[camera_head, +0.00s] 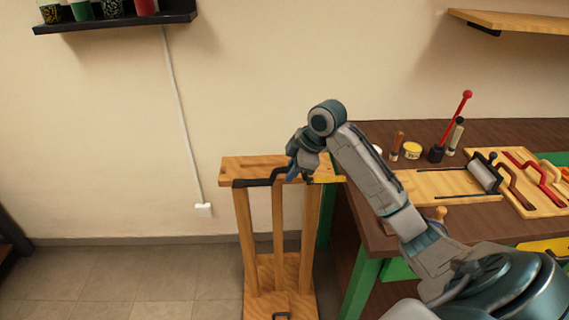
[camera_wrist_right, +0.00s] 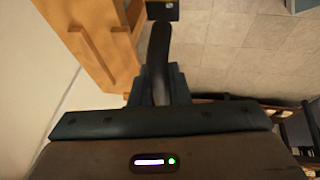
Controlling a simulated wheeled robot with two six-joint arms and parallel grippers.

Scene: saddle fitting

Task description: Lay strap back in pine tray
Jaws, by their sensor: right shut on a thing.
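A dark, bent strap (camera_head: 255,183) shows along the front top edge of a wooden stand (camera_head: 235,165). My right gripper (camera_head: 301,174) is over the right part of the stand's top, at the strap's right end. In the right wrist view my right gripper (camera_wrist_right: 158,92) is shut on the dark strap (camera_wrist_right: 158,55), which extends away from the jaws. I cannot tell whether the strap touches the stand. The pine tray (camera_head: 528,211) lies on the workbench at the right, with red, brown and other coloured straps in it. My left gripper is not in view.
The brown workbench (camera_head: 480,222) has a pale board with a grey roller, small pots and a red-topped rod (camera_head: 467,95). My right arm crosses over its left edge. Wall shelves hang above.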

